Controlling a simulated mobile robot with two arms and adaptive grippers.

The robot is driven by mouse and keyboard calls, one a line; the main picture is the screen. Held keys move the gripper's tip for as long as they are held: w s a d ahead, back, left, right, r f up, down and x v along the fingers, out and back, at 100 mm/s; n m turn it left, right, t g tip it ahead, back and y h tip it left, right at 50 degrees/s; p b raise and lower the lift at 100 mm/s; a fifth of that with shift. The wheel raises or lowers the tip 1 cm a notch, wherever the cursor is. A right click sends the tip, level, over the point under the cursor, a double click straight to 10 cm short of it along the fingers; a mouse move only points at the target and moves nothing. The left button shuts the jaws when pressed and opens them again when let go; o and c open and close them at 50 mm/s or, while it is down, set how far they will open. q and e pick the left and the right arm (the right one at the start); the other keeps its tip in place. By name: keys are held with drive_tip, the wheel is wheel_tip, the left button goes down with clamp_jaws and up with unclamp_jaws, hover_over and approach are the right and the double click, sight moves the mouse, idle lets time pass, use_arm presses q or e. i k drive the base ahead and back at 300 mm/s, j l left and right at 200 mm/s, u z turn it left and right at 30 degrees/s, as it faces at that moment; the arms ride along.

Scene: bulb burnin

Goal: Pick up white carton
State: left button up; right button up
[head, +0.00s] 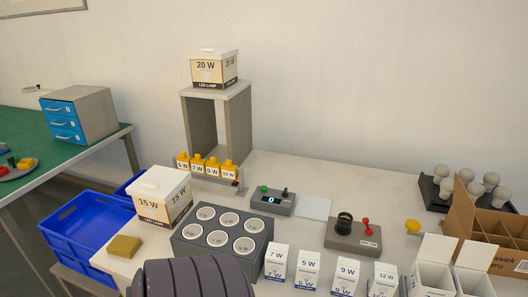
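Several small white cartons stand in a row at the front of the table, labelled 7 W (277,262), 5 W (307,267), 9 W (346,275) and 12 W (384,279). To their right are two white cartons with raised flaps, one at the left (432,278) and one at the right (474,283), partly cut off by the lower edge. Larger white boxes with lids are marked 15 W (163,197) and 20 W (214,69). Neither gripper shows. A dark ribbed part, probably of my arm, covers the front edge at lower left.
A grey block with several round sockets (183,243) stands left of the small cartons. Behind are a display unit (272,203), a tester with a red lever (352,237) and a grey stand (187,117). A cardboard divider box (462,220) and bulb tray are at right. Blue crates (75,230) stand left.

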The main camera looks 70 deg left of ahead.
sight(309, 262)
drive_tip(key=u, duration=1.7)
